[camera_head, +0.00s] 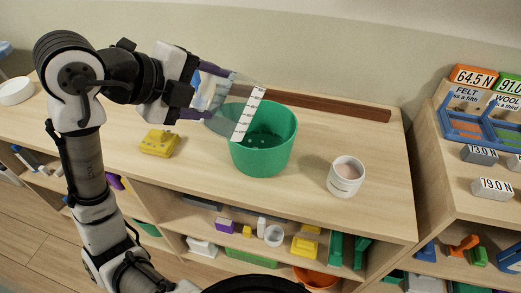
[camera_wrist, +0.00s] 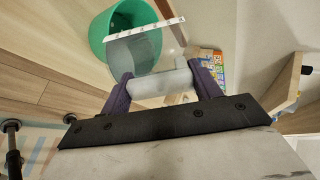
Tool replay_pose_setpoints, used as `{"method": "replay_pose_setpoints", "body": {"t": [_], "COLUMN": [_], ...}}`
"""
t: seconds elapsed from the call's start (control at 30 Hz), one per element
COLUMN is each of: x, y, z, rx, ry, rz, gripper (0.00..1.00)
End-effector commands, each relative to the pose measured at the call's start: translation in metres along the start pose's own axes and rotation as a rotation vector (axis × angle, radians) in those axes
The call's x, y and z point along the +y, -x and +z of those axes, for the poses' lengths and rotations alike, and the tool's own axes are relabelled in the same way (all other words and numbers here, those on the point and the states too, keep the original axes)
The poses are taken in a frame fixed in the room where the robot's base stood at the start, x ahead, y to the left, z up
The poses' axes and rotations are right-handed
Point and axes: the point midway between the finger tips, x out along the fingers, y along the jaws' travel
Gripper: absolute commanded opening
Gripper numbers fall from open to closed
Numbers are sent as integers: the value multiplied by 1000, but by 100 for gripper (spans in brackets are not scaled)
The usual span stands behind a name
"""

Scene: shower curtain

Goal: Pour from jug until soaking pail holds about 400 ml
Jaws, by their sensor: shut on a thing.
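The green soaking pail (camera_head: 262,155) stands upright on the wooden counter. Its inside shows dark spots low down, and I cannot read a liquid level in it. The clear jug (camera_head: 222,119) has a white marked scale strip (camera_head: 248,114) and is tilted, with its lower end over the pail's left rim. My gripper (camera_head: 203,92) is shut on the jug's handle, up and left of the pail. In the wrist view the pale handle (camera_wrist: 160,84) sits between my two purple fingers, and the jug (camera_wrist: 133,50) overlaps the pail (camera_wrist: 99,30). No stream is clear to see.
A white cup (camera_head: 345,179) stands right of the pail, and a yellow block-like item (camera_head: 159,142) lies to its left. A dark brown strip (camera_head: 330,104) runs along the counter's back. Shelves below hold several items. Labelled weights stand on the right unit (camera_head: 450,160).

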Motion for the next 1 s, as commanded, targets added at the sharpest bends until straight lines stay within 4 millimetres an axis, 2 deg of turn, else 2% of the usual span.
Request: {"method": "replay_pose_setpoints", "body": {"t": [0.03,0.3,0.5,0.8,1.0], "x": [12,28,30,28,42], "y": [-8,-12,-10,-8,-21], "z": [0,0,0,0,0], "rx": [2,1,0,-1,2], "ry": [1,-3,-5,-5,-6], "rz": [-41,-240,-332,-341,-414], "gripper": [8,8,8,8,8]}}
